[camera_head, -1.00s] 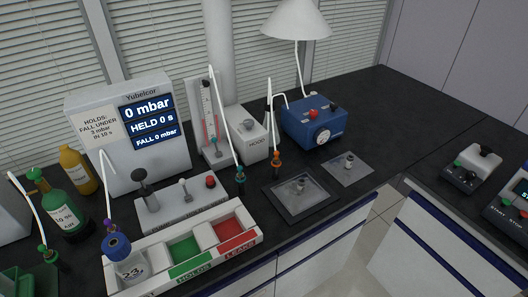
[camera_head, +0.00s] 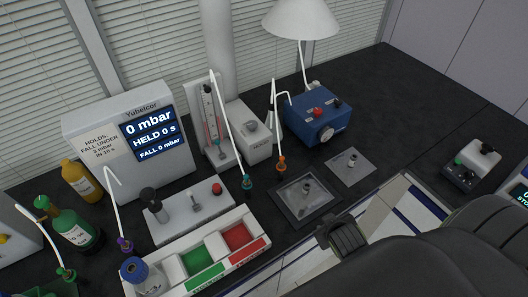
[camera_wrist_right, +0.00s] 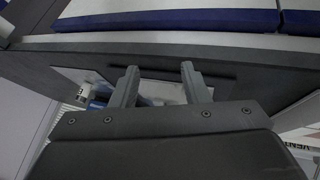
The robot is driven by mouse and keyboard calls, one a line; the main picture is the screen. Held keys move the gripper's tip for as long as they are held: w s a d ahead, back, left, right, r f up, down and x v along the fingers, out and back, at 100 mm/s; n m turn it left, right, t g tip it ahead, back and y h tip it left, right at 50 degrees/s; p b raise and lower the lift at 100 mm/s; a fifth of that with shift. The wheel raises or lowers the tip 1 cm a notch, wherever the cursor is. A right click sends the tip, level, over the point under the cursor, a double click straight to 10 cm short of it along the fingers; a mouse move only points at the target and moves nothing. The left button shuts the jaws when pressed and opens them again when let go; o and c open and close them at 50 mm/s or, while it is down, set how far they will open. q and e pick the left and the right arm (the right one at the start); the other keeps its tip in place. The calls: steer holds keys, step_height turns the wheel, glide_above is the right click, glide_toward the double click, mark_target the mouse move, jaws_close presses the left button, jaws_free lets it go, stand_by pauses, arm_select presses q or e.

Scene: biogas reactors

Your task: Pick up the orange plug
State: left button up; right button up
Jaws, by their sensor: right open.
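The orange plug (camera_head: 281,164) is at the lower end of a white hose, just behind a dark square tray in the head view. I cannot tell whether it touches the bench. My right gripper (camera_head: 340,234) is in front of the bench edge, below and to the right of the plug, and apart from it. In the right wrist view its two fingers (camera_wrist_right: 160,72) are spread with nothing between them. The plug cannot be made out in that view. My left gripper does not show.
A dark tray (camera_head: 285,207) with a small metal fitting lies between plug and gripper. A teal plug (camera_head: 247,182) on another hose is to the left. A blue pump box (camera_head: 317,118) stands behind right. A white bin tray (camera_head: 262,242) sits in front left.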

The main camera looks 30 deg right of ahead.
steer(key=w+r+n+t+p, duration=0.1)
steer(key=w+r+n+t, duration=0.6)
steer(key=w+r+t, duration=0.8)
steer(key=w+a+r+n+g+y+p, duration=0.15)
steer(key=a+r+n+g+y, duration=0.25)
steer(key=a+r+n+y, duration=0.6)
steer(key=w+a+r+n+g+y, duration=0.25)
steer(key=a+r+n+y, duration=0.4)
steer(key=n, duration=0.65)
steer(key=n+g+h+p, duration=0.1)
steer(key=n+g+h, duration=0.4)
steer(key=g+h, duration=0.7)
glide_toward(283, 158)
steer(key=shift+t+h, duration=0.25)
steer(key=shift+h, duration=0.3)
steer(key=shift+a+b+x, duration=0.2)
steer(key=shift+b+x, duration=1.5)
steer(key=shift+b, duration=0.25)
steer(key=shift+a+b+x, duration=0.15)
steer(key=shift+b+x, duration=1.55)
steer(key=shift+b, duration=0.2)
steer(key=shift+a+b+x, duration=0.2)
steer(key=shift+b+x, duration=1.5)
steer(key=shift+b, duration=0.25)
steer(key=shift+s, duration=0.2)
